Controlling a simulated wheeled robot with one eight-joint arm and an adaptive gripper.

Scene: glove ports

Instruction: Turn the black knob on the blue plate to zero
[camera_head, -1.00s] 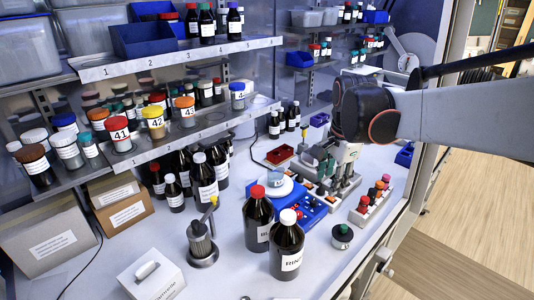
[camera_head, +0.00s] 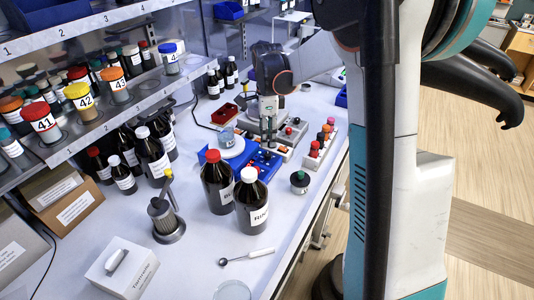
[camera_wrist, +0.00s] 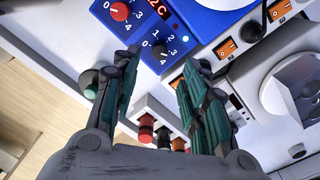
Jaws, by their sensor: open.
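The blue plate (camera_wrist: 195,22) fills the top of the wrist view. On it are a red knob (camera_wrist: 119,11) and the black knob (camera_wrist: 158,50), each with printed digits around it. I cannot read clearly where the black knob points. My gripper (camera_wrist: 163,67) is open, with its fingertips on either side of the black knob in the picture and nothing between them; contact cannot be told. In the head view my gripper (camera_head: 268,132) points down over the far part of the blue plate (camera_head: 262,165), and the arm hides part of it.
Two brown bottles, one red-capped (camera_head: 217,180) and one white-capped (camera_head: 251,200), stand in front of the plate. A green-topped jar (camera_head: 299,182) and a row of colored-capped vials (camera_head: 320,143) are to the right. Orange switches (camera_wrist: 252,32) sit beside the plate.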

